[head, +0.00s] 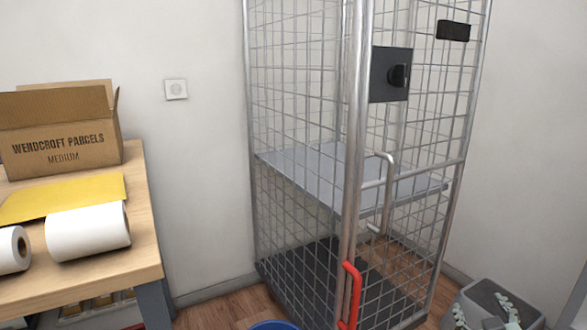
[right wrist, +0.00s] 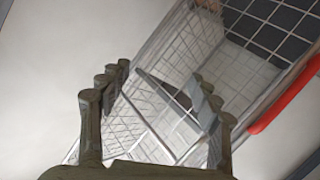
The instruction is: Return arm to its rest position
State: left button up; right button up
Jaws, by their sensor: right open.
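My right gripper (right wrist: 163,74) shows in the right wrist view, with its dark fingers spread apart and nothing between them. Behind the fingers is a tall wire mesh cage (right wrist: 150,105), seen tilted, and its red handle (right wrist: 285,103) is at the right. I cannot tell the exact distance between fingers and mesh. In the head view the cage (head: 300,110) stands against the wall, with a red handle (head: 350,295) low on its front post. Neither gripper is recognisable in the head view, and my left gripper is not in view.
A wooden table (head: 148,235) at the left holds an open cardboard box (head: 60,135), a yellow sheet (head: 70,195) and white rolls (head: 90,230). A grey bin (head: 465,310) with pale items stands at the lower right. A blue rim (head: 274,325) shows at the bottom.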

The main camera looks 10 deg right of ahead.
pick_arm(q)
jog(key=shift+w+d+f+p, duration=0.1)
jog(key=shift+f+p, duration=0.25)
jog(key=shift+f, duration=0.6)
pick_arm(e)
jog(key=s+a+f+g+y, duration=0.2)
jog(key=s+a+f+g, duration=0.3)
jog(key=s+a+f, duration=0.4)
jog(key=s+a+f+n+g+y, duration=0.1)
jog(key=s+a+f+g+y, duration=0.2)
jog(key=s+a+f, duration=0.6)
notch_tip(320, 180, down, 6)
jog(key=s+g, duration=0.2)
jog(key=s, duration=0.1)
jog(key=shift+r, duration=0.25)
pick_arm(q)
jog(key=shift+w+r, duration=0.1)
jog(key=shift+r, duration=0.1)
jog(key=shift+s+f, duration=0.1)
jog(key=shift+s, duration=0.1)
pick_arm(e)
jog(key=shift+d, duration=0.1)
